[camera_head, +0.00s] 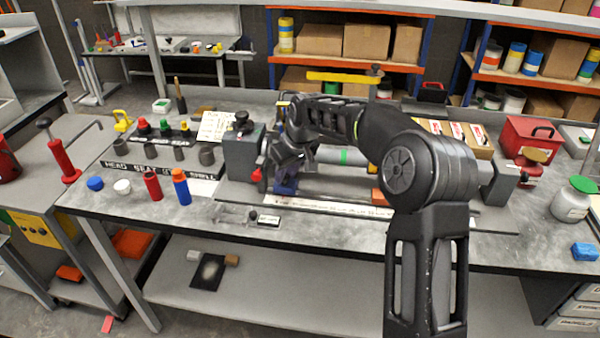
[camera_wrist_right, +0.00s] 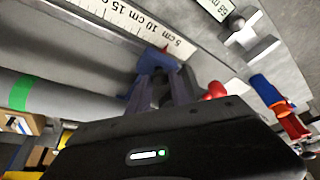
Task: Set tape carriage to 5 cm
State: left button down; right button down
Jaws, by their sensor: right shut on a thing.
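The tape carriage is a blue block (camera_head: 284,187) on the bench jig, by the left end of the white scale strip (camera_head: 330,207). In the right wrist view the blue carriage (camera_wrist_right: 158,62) has a small red pointer (camera_wrist_right: 166,48) at the scale (camera_wrist_right: 125,18), close to the 5 cm label; its exact reading is too small to tell. My right gripper (camera_head: 285,165) comes down over the carriage. Its dark fingers (camera_wrist_right: 160,88) are shut on it in the right wrist view, hiding part of it. My left gripper is not in view.
A grey tube with a green band (camera_head: 345,157) runs along the jig behind the scale. A grey headstock (camera_head: 241,155) with a red knob (camera_head: 257,175) stands left of the carriage. Red and blue bottles (camera_head: 181,187) stand further left. A small display (camera_head: 268,218) lies in front.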

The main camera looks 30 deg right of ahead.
jog(key=shift+w+a+r, duration=0.1)
jog(key=shift+a+r, duration=0.05)
jog(key=shift+a, duration=0.1)
jog(key=c, duration=1.2)
grip_release()
jog(key=shift+w, duration=0.1)
jog(key=shift+o, duration=0.2)
jog(key=shift+r, duration=0.15)
jog(key=b+v, duration=0.1)
jog(key=v, duration=0.6)
jog(key=shift+s+r, duration=0.15)
jog(key=shift+s, duration=0.1)
